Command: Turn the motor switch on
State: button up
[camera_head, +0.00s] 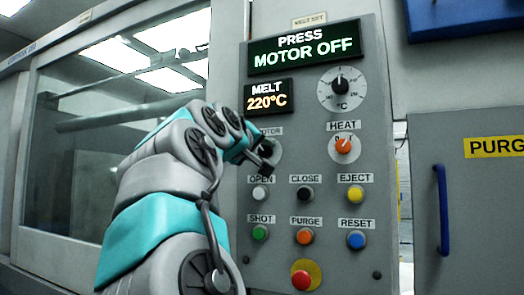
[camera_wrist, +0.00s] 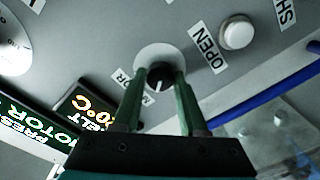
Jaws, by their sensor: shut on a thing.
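The motor switch (camera_wrist: 160,74) is a dark knob with a white pointer line on a pale round plate, in the upper middle of the wrist view. My gripper (camera_wrist: 161,84) is shut on it, one green finger on each side. The press display (camera_head: 304,47) reads "PRESS MOTOR OFF".
The control panel (camera_head: 376,200) also carries a melt display (camera_head: 267,97) at 220°C, an orange heat knob (camera_head: 343,146), a temperature dial (camera_head: 341,87), and several push buttons below. The white open button (camera_head: 260,194) lies just under my gripper. A red button (camera_head: 301,280) is at the bottom.

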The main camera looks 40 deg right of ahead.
jog(key=shift+m, duration=0.4)
grip_shut()
jog(key=m, duration=0.2)
jog(key=shift+f+m, duration=0.1)
jog(key=shift+m, duration=0.3)
jog(key=m+b, duration=0.1)
jog(key=m, duration=0.2)
jog(key=shift+f+m, duration=0.1)
jog(key=shift+m, duration=0.2)
jog(key=m+b, duration=0.2)
jog(key=m, duration=0.2)
jog(key=shift+d+h, duration=0.1)
jog(key=shift+h, duration=0.2)
jog(key=shift+m+b, duration=0.6)
jog(key=shift+m, duration=0.9)
jog(key=o, duration=1.1)
grip_release()
jog(key=shift+o, duration=0.2)
